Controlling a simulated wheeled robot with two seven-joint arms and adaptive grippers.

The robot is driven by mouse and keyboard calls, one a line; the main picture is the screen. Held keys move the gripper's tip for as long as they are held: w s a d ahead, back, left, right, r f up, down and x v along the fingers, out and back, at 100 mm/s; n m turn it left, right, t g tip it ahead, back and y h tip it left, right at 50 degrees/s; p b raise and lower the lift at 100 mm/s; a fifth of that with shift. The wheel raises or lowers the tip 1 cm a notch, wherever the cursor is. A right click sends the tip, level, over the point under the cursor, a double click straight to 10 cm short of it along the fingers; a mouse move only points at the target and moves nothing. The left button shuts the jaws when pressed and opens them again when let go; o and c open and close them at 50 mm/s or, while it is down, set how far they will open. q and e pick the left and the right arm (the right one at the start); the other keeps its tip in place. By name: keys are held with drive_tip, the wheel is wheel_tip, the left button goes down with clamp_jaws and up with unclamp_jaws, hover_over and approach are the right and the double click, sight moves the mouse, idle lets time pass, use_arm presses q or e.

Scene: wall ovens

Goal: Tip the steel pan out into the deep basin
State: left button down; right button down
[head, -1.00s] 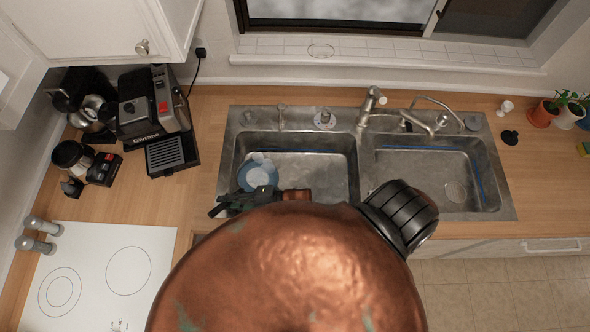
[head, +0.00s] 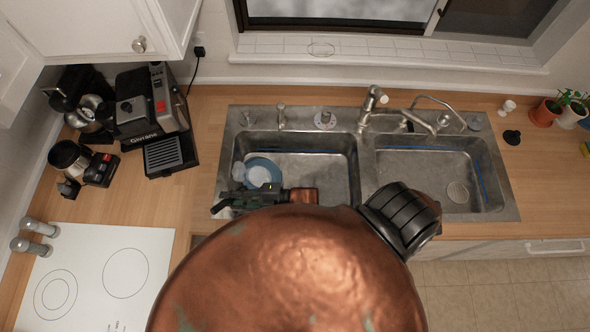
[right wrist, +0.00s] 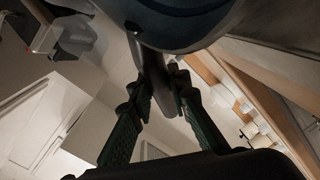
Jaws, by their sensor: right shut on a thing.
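In the right wrist view, the fingers of my right gripper (right wrist: 158,98) are shut on the grey handle (right wrist: 150,75) of the steel pan. The pan's dark, rounded body (right wrist: 190,28) fills the top of that view. In the head view, my right gripper (head: 232,203) is over the near left of the left basin (head: 320,172). A blue and white round shape (head: 262,173) shows just beyond it, partly hidden; I cannot tell how much of it is the pan. I cannot tell the pan's contents. My left gripper is not in view.
The right basin (head: 415,165) lies beside the left one, with a faucet (head: 370,100) behind the divider. A coffee machine (head: 150,105) stands on the left counter above a white cooktop (head: 105,280). Plant pots (head: 545,113) stand at the far right. My copper-coloured arm hides the sink's front edge.

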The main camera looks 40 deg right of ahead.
drive_tip(key=shift+s+d+r+y, duration=0.15)
drive_tip(key=shift+r+y, duration=0.15)
drive_tip(key=shift+r, duration=0.1)
drive_tip(key=shift+d, duration=0.15)
drive_tip(key=shift+r+b, duration=0.1)
drive_tip(key=shift+b, duration=0.2)
drive_tip(key=shift+s+d+r, duration=0.1)
drive_tip(key=shift+d+r, duration=0.05)
drive_tip(key=shift+r, duration=0.05)
drive_tip(key=shift+d, duration=0.1)
drive_tip(key=shift+s+d+r+y+b, duration=0.1)
drive_tip(key=shift+d+r+y+b, duration=0.2)
drive_tip(key=shift+b, duration=0.15)
drive_tip(key=shift+d+r+t, duration=0.1)
drive_tip(key=shift+r+t, duration=0.05)
drive_tip(key=shift+t, duration=0.25)
